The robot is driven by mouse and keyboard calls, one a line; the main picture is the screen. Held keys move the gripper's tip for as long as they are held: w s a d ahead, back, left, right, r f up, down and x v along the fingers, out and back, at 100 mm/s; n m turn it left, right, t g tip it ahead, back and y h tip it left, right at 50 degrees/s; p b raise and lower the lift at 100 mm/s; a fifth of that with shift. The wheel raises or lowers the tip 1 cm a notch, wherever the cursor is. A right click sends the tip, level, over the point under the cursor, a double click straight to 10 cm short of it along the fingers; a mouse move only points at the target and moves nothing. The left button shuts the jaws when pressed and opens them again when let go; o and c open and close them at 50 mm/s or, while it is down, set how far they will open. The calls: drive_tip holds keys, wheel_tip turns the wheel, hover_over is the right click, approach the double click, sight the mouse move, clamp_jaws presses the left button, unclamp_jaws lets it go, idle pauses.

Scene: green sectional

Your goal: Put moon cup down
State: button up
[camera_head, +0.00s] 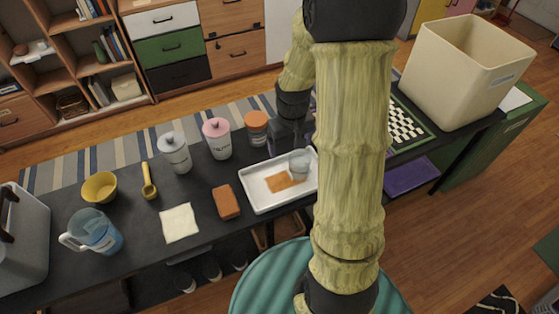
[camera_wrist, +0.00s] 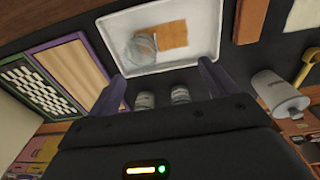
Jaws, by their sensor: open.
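A clear glass cup, which I take for the moon cup, (camera_head: 299,164) stands on the white tray (camera_head: 258,205) on the dark table, beside a flat orange-brown piece (camera_head: 280,182). I cannot make out a moon mark on it. The cup also shows in the wrist view (camera_wrist: 139,48), on the tray (camera_wrist: 208,42). My gripper (camera_head: 290,142) is just behind the cup at the tray's far edge, partly hidden by my arm. In the wrist view my gripper (camera_wrist: 160,72) has its fingers spread wide, with the cup beyond them and apart from them.
A brown block (camera_head: 226,202) lies left of the tray. An orange-lidded jar (camera_head: 256,128), a pink-lidded canister (camera_head: 217,139) and a white canister (camera_head: 174,153) stand behind. A checkered board (camera_head: 405,130) and large cream bin (camera_head: 466,75) are at right.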

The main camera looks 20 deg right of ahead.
drive_tip(key=s+a+r+t, duration=0.1)
drive_tip(key=s+a+r, duration=0.4)
drive_tip(key=s+a, duration=0.3)
drive_tip(key=shift+s+a+r+t, duration=0.2)
drive_tip(key=shift+s+r+t, duration=0.2)
drive_tip(key=shift+s, duration=0.45)
